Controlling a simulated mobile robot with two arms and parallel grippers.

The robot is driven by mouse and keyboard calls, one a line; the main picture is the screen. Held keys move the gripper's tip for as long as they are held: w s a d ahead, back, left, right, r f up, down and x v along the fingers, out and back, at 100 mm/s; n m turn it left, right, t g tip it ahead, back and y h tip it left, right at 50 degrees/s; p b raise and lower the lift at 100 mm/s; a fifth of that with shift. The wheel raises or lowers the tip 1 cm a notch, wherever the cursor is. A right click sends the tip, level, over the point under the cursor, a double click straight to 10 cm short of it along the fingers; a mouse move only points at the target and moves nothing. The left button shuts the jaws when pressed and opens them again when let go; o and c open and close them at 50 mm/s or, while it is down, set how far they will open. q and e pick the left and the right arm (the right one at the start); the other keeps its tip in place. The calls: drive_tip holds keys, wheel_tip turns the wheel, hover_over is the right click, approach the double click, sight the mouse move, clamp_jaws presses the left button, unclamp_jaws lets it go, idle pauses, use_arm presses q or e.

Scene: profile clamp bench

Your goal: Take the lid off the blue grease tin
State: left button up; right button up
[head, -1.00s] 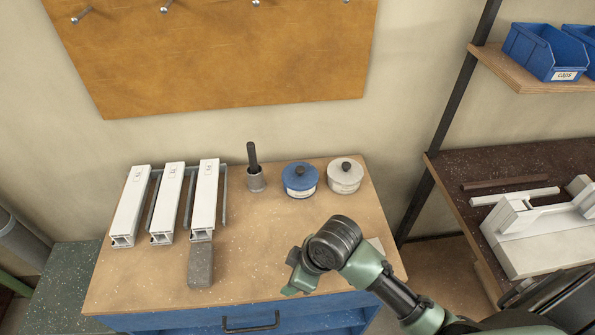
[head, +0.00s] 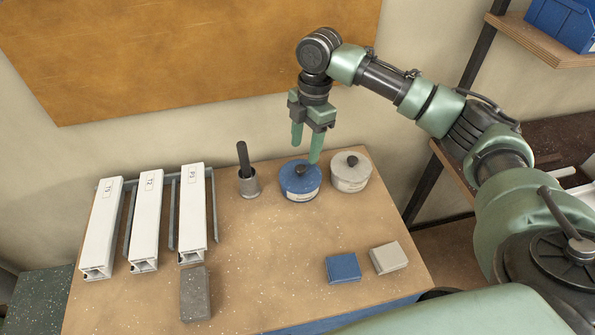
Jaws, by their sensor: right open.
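The blue grease tin (head: 299,189) stands upright at the back of the wooden bench. Its blue lid (head: 290,177) is on it, with a dark round knob (head: 301,170) on top. My right gripper (head: 305,154) points down just above the tin, its two green fingers apart. The fingers look to be over the lid, one in front and to the right of the knob; I see no contact for certain. Nothing is between the fingers. My left gripper is not in view.
A similar off-white tin (head: 350,176) stands close on the right. A grey cup with a dark handle (head: 248,183) stands on the left. White profiles (head: 146,219) lie in a rack further left. A grey block (head: 195,293), a blue box (head: 343,268) and a beige box (head: 388,258) lie in front.

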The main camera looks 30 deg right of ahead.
sight(301, 167)
drive_tip(key=shift+s+a+f+p, duration=0.15)
drive_tip(key=shift+f+p, duration=0.15)
drive_tip(key=shift+f, duration=0.65)
drive_tip(key=f, duration=0.1)
drive_tip(key=f+p, duration=0.1)
drive_tip(key=f, duration=0.3)
drive_tip(key=shift+w+a+p, duration=0.25)
drive_tip(key=shift+a+p, duration=0.05)
clamp_jaws()
